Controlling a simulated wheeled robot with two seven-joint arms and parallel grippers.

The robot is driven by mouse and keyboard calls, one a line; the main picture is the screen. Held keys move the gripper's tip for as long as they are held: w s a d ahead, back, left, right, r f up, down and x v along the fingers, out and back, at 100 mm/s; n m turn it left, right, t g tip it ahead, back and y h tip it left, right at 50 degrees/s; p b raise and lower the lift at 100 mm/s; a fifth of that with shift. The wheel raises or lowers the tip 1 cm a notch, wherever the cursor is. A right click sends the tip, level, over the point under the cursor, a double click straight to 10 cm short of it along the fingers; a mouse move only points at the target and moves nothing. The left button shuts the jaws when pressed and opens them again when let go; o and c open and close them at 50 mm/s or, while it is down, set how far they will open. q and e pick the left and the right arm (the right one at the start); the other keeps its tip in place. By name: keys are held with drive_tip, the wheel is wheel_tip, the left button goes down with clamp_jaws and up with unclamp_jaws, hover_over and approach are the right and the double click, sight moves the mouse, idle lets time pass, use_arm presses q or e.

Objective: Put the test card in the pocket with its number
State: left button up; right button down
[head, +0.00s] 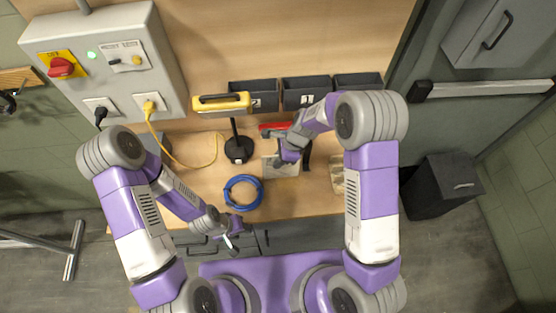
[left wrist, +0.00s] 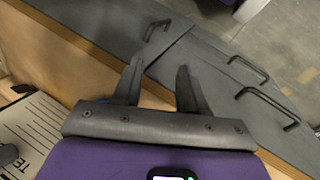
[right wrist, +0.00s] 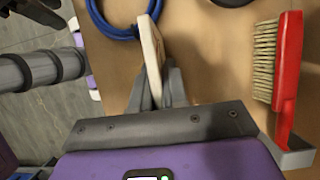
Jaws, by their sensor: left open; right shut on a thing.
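My right gripper (head: 284,158) is shut on a thin pale card, the test card (head: 272,169), above the bench. In the right wrist view the card (right wrist: 151,45) shows nearly edge-on between the fingers (right wrist: 158,85). Its number is not readable. Three dark pockets stand in a row at the bench's back: left (head: 262,88), middle (head: 305,85) and right (head: 357,79).
A red brush (right wrist: 288,70) lies beside the right gripper. A blue cable coil (head: 243,192) lies left of the card. A yellow device (head: 221,104) on a black stand is near the left pocket. A printed sheet (left wrist: 38,122) is partly visible. Drawer handles (left wrist: 268,106) project in front.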

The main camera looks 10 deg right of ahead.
drive_tip(key=shift+w+f, duration=0.1)
drive_tip(key=shift+f, duration=0.25)
drive_tip(key=shift+f, duration=0.15)
drive_tip(key=c, duration=1.1)
unclamp_jaws()
drive_tip(key=shift+c, duration=0.2)
